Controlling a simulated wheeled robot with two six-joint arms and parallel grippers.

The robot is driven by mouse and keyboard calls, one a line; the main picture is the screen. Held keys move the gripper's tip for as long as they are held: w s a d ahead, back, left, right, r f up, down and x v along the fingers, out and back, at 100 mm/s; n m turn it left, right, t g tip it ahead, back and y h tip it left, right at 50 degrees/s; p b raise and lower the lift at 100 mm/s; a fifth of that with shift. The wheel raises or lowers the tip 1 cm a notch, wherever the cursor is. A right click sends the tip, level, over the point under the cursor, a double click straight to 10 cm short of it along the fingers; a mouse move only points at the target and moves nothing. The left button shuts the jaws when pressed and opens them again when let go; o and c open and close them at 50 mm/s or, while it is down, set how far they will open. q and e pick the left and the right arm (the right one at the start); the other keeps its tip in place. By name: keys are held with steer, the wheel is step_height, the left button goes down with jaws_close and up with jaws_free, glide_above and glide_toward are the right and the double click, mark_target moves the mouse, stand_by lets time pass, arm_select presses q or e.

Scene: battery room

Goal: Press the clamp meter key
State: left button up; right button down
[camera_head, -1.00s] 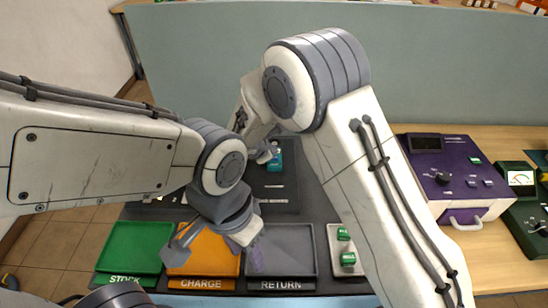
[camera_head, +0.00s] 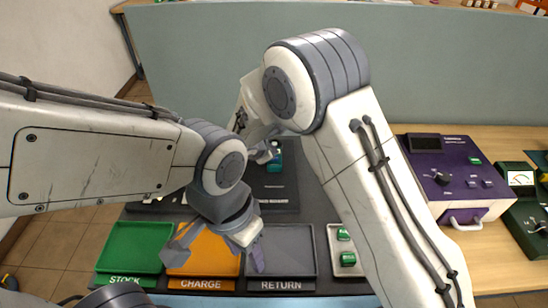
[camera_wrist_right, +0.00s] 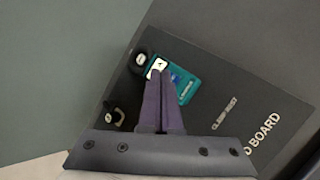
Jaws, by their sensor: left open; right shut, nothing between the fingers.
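The clamp meter (camera_head: 275,163) is a small teal device on the dark board behind the trays, partly hidden by my right gripper (camera_head: 265,155). In the right wrist view the teal meter (camera_wrist_right: 187,88) shows a white patch with a dark mark at its upper left. My right gripper (camera_wrist_right: 161,75) is shut and empty, its purple fingertips overlapping the meter by that patch. I cannot tell whether they touch it. My left gripper (camera_head: 217,258) is open and empty above the orange and grey trays.
Green STOCK (camera_head: 135,245), orange CHARGE (camera_head: 205,268) and grey RETURN (camera_head: 290,248) trays line the front. A small tray (camera_head: 335,265) holds green pieces. A purple device (camera_head: 455,175) and a green meter box (camera_head: 525,195) stand right. Black fittings (camera_wrist_right: 115,115) lie left of the clamp meter.

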steer(key=shift+f, duration=0.1)
stand_by(0.4)
steer(key=shift+f+b, duration=0.35)
steer(key=shift+b, duration=0.25)
steer(key=shift+f+b, duration=0.35)
steer(key=shift+b, duration=0.15)
stand_by(0.4)
steer(key=shift+r, duration=0.1)
steer(key=shift+r+p, duration=0.45)
steer(key=shift+r, duration=0.25)
step_height(320, 180, up, 5)
steer(key=p, duration=0.3)
steer(key=shift+p, duration=0.3)
